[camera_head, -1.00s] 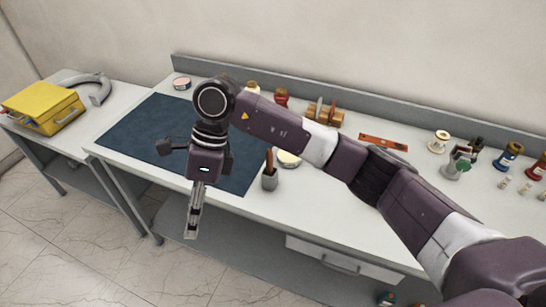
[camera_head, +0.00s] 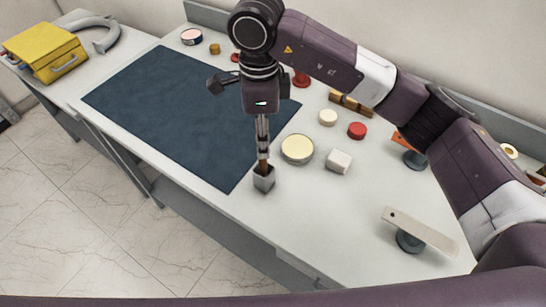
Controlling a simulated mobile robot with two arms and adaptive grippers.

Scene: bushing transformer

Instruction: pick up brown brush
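The brown brush (camera_head: 263,164) stands upright in a small grey square holder (camera_head: 264,183) on the white workbench, just right of the blue mat. My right gripper (camera_head: 262,153) points straight down over the holder, with its narrow fingers at the upper part of the brush handle. The fingers are seen nearly edge-on and hide the top of the brush, so I cannot tell whether they are closed on it. My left gripper is not in view.
A blue mat (camera_head: 165,110) covers the bench's left part. A round cream-lidded tin (camera_head: 297,148), a white block (camera_head: 339,161) and a red lid (camera_head: 357,130) stand right of the holder. A flat pale bar on a stand (camera_head: 418,230) is farther right. A yellow case (camera_head: 45,51) sits on the left table.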

